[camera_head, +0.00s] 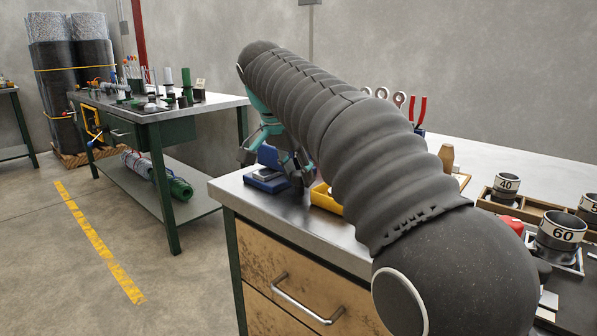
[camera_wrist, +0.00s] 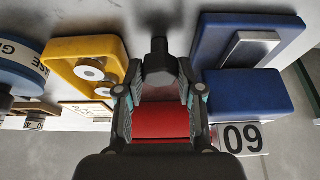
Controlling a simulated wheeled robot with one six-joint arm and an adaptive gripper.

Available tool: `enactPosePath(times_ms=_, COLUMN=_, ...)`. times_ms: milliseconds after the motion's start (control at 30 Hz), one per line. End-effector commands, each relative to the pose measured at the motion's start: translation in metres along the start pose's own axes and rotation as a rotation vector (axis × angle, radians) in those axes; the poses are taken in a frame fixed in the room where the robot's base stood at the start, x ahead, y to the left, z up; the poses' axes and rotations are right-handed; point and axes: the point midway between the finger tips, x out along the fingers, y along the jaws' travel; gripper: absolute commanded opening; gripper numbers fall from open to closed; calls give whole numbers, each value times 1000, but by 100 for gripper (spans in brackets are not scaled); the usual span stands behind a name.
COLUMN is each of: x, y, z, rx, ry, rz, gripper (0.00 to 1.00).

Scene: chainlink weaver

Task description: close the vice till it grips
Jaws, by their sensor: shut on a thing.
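My gripper (camera_wrist: 161,88) is shut on a dark piece (camera_wrist: 159,66) with a narrow stub, seen between the fingertips in the wrist view. A red block (camera_wrist: 161,122) shows between the fingers behind it; whether the two are joined is hidden. A blue fixture (camera_wrist: 247,92) with a flat metal plate (camera_wrist: 249,49) stands close to the right of the fingers, and may be part of the vice. The head view shows the blue fixture (camera_head: 267,183) at the bench's left end, beside my gripper (camera_head: 292,172). My arm hides much there. The vice's jaw gap cannot be made out.
A yellow holder (camera_wrist: 88,56) with metal round pieces sits left of the gripper; it also shows in the head view (camera_head: 326,199). A card with digits (camera_wrist: 243,138) stands by the blue fixture. Numbered cups (camera_head: 507,186) and trays fill the bench's right side.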

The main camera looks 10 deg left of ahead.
Motion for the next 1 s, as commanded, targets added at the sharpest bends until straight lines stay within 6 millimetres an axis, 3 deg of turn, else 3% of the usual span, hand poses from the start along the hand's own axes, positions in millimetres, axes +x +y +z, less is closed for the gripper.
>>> enactPosePath(times_ms=200, x=1, y=0, z=1, rx=-2, ry=-3, rz=1, gripper=2)
enactPosePath(times_ms=233, x=1, y=0, z=1, rx=-2, ry=-3, rz=1, gripper=42)
enactPosePath(times_ms=300, x=1, y=0, z=1, rx=-2, ry=-3, rz=1, gripper=59)
enactPosePath(times_ms=333, x=1, y=0, z=1, rx=-2, ry=-3, rz=1, gripper=61)
enactPosePath(times_ms=767, x=0, y=0, z=0, rx=-5, ry=-1, rz=-2, gripper=61)
enactPosePath(times_ms=1000, x=0, y=2, z=-1, rx=-116, ry=0, rz=-50, gripper=61)
